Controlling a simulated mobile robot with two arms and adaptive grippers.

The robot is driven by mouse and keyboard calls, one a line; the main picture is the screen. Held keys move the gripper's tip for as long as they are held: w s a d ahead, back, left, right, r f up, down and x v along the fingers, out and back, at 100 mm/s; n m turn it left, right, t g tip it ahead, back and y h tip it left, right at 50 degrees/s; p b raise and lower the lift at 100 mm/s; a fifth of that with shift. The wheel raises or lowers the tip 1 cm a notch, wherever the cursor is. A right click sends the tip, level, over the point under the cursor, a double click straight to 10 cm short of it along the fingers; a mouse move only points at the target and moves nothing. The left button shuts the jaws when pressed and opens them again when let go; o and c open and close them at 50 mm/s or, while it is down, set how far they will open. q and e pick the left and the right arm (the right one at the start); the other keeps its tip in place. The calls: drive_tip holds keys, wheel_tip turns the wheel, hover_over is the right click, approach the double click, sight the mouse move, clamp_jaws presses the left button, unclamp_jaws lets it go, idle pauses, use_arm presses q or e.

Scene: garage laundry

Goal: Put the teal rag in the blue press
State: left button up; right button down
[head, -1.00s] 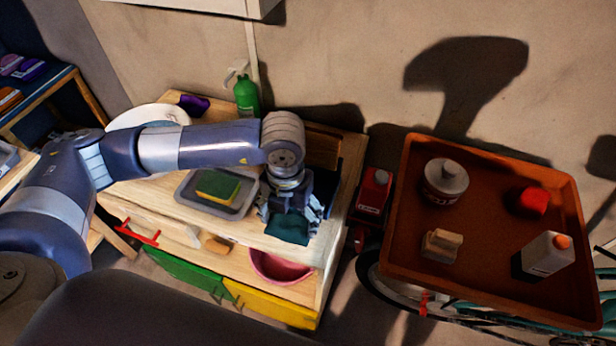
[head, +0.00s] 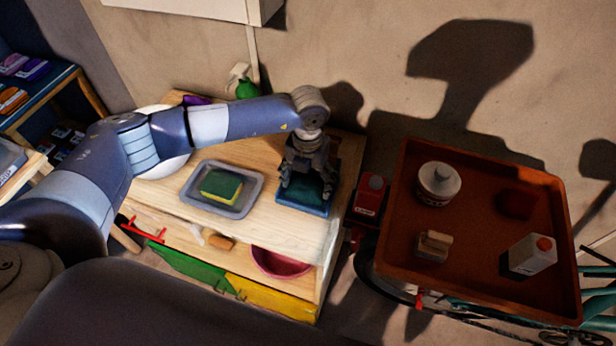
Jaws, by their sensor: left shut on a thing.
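My left gripper (head: 306,192) points down at the right end of the wooden bench, shut on the teal rag (head: 302,197). Little of the rag shows; the fingers cover most of it. The gripper and rag are over the blue press (head: 316,212), whose front edge shows below the fingers. I cannot tell whether the rag touches the bottom of the press. My right gripper is not in view.
A grey tray (head: 236,213) with a green-yellow sponge (head: 221,186) lies left of the press. A green spray bottle (head: 246,89) stands behind my left arm. A red jug (head: 370,196) and an orange tray (head: 480,290) with containers are to the right.

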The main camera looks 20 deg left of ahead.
sight(308, 179)
use_arm(q)
drive_tip(key=shift+f+b, duration=0.2)
drive_tip(key=shift+b, duration=0.1)
drive_tip(key=o, duration=1.1)
drive_tip(key=shift+c, duration=0.2)
drive_tip(key=shift+r, duration=0.1)
drive_tip(key=shift+r, duration=0.1)
wheel_tip(308, 179, up, 12)
drive_tip(key=b, duration=0.1)
drive_tip(key=shift+b, duration=0.35)
drive_tip(key=shift+r, duration=0.15)
